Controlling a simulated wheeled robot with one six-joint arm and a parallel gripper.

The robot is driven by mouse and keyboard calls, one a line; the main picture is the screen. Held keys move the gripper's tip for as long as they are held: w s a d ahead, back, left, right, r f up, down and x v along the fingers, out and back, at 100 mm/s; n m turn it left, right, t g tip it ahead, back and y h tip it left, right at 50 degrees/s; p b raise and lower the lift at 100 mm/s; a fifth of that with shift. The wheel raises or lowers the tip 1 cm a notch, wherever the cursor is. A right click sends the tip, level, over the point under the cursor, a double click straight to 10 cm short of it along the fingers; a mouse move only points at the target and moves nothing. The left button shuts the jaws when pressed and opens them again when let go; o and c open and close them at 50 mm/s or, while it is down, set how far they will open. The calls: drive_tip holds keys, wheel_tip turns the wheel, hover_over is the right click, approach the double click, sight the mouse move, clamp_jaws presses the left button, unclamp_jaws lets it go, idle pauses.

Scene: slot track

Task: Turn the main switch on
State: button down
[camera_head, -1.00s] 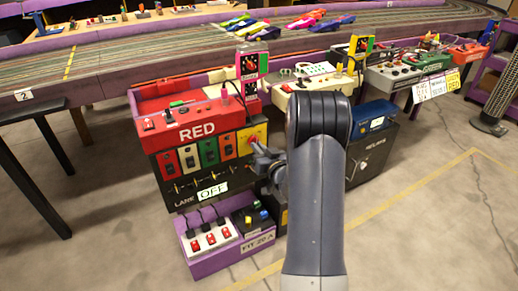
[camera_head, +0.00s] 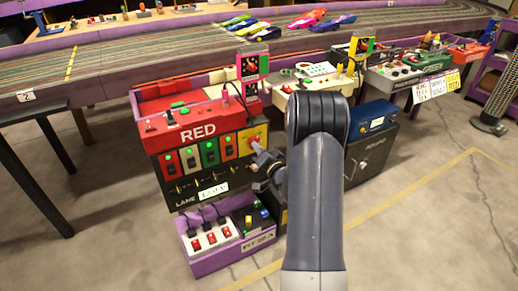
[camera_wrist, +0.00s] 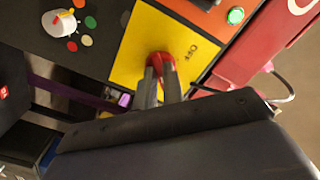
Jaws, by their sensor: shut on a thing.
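The main switch is a red knob (camera_wrist: 162,58) on a yellow plate (camera_wrist: 140,50) in the wrist view. My gripper (camera_wrist: 160,75) is shut on this red knob, with one finger on each side; the fingers hide part of it. In the head view the yellow plate (camera_head: 259,131) sits at the right end of the red and black RED console (camera_head: 195,133). My gripper (camera_head: 255,147) reaches it from the right there, and my arm covers the space beside it.
Green lights glow on the console's coloured panels, one on the orange panel (camera_wrist: 212,18). A small white label (camera_head: 214,190) is unreadable. A purple tray (camera_head: 206,263) with a power strip (camera_head: 212,235) stands below. A black cabinet (camera_head: 372,160) is at the right.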

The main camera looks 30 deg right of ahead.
idle(0.4)
drive_tip(key=c, duration=1.5)
unclamp_jaws()
drive_tip(key=s+p, duration=0.1)
drive_tip(key=s, duration=0.4)
drive_tip(key=s+p, duration=0.1)
drive_tip(key=s, duration=0.4)
drive_tip(key=shift+s+d, duration=0.2)
drive_tip(key=shift+s, duration=0.2)
drive_tip(key=w+b, duration=0.1)
drive_tip(key=w, duration=0.4)
drive_tip(key=w+b, duration=0.1)
drive_tip(key=w, duration=0.4)
drive_tip(key=shift+w+a, duration=0.2)
drive_tip(key=shift+w, duration=0.2)
